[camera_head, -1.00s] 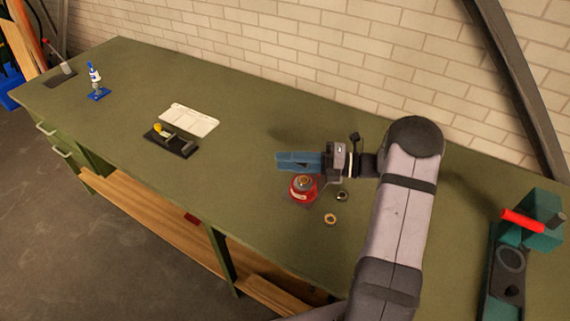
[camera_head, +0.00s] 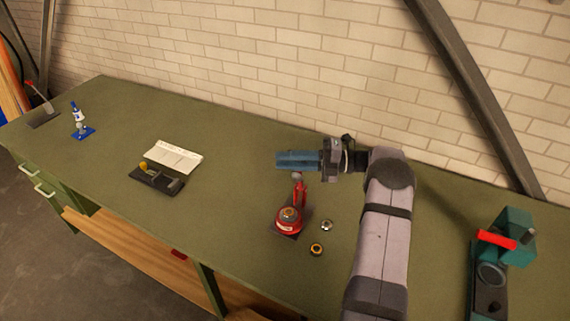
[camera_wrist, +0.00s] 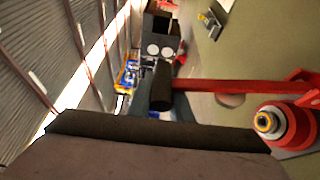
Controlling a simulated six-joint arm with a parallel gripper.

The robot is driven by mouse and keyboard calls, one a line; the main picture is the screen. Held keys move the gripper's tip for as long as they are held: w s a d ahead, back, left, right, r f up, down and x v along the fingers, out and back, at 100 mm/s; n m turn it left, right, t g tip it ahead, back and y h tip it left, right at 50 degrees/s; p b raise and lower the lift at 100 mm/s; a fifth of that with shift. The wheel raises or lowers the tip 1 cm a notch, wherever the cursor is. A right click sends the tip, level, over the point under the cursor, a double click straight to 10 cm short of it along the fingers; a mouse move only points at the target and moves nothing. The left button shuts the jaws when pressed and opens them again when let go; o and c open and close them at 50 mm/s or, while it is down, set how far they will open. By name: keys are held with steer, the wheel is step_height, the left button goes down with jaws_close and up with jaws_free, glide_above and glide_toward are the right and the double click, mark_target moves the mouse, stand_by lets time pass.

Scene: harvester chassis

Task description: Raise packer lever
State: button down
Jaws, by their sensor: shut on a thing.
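The red packer unit (camera_head: 289,226) sits on the green bench, with its red lever (camera_head: 300,192) standing up from it to a dark end just under my gripper (camera_head: 284,160). My blue gripper fingers are shut at the lever's top end; the exact contact is partly hidden by the fingers. In the wrist view the red lever (camera_wrist: 240,86) runs across from the right to its black grip (camera_wrist: 162,88) by the fingers. The red packer unit (camera_wrist: 291,128) shows at the lower right there.
A silver nut (camera_head: 326,225) and an orange ring (camera_head: 316,249) lie right of the packer unit. A teal device (camera_head: 513,236) with a red handle stands far right. A black block (camera_head: 156,181), white tray (camera_head: 173,157) and blue stand (camera_head: 82,131) are left. A brick wall (camera_head: 300,80) backs the bench.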

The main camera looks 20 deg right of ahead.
steer(key=shift+w+d+r+t, duration=0.3)
steer(key=shift+w+d+r, duration=0.25)
steer(key=shift+r, duration=0.1)
steer(key=c, duration=1.6)
jaws_free()
steer(key=shift+c, duration=0.2)
steer(key=shift+s, duration=0.1)
steer(key=shift+d, duration=0.1)
steer(key=shift+s+d+f+b, duration=0.25)
steer(key=shift+d+b, duration=0.2)
steer(key=shift+b, duration=0.25)
steer(key=b+v, duration=0.1)
steer(key=v, duration=0.1)
steer(key=b+v, duration=0.1)
steer(key=v, duration=0.2)
steer(key=shift+s+d+r, duration=0.15)
steer(key=shift+s+r, duration=0.05)
steer(key=shift+s, duration=0.3)
